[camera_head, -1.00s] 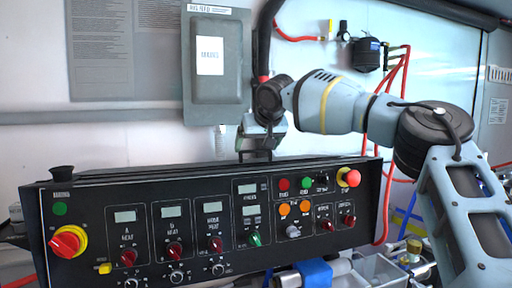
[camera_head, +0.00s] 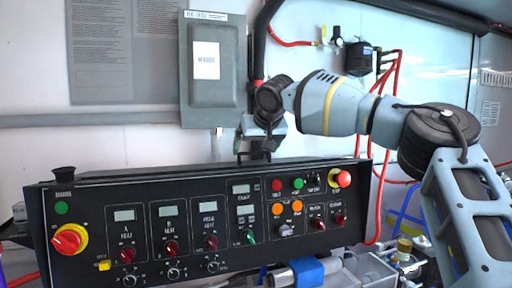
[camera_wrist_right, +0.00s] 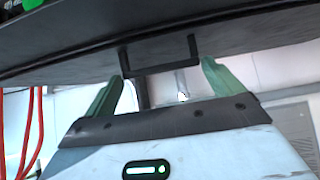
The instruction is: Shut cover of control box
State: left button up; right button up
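The control box is the wide black panel (camera_head: 100,205) with knobs, small displays and buttons across the lower half of the head view. Its cover position is hard to tell from here. My right gripper (camera_head: 255,150) points down behind the panel's top edge, right of its middle; its fingertips are hidden there. In the right wrist view, my right gripper (camera_wrist_right: 162,82) is open, with two green fingers spread apart. A black U-shaped handle (camera_wrist_right: 161,68) on a dark surface (camera_wrist_right: 80,50) lies between and just beyond the fingertips. I cannot tell whether they touch it. My left gripper is not in view.
A grey wall box (camera_head: 214,75) with a white label hangs behind the panel. Red hoses (camera_head: 388,110) run down the wall at the right. A blue cylinder part (camera_head: 308,271) and pale bins (camera_head: 370,268) sit below the panel's right end.

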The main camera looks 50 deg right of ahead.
jog(key=shift+o, duration=0.6)
jog(key=shift+s+a+r, duration=0.1)
jog(key=shift+s+a, duration=0.05)
jog(key=shift+s, duration=0.05)
jog(key=shift+s+a+r, duration=0.1)
jog(key=shift+s+r, duration=0.05)
jog(key=shift+r, duration=0.2)
jog(key=v, duration=0.7)
jog(key=shift+s, duration=0.15)
jog(key=shift+f, duration=0.15)
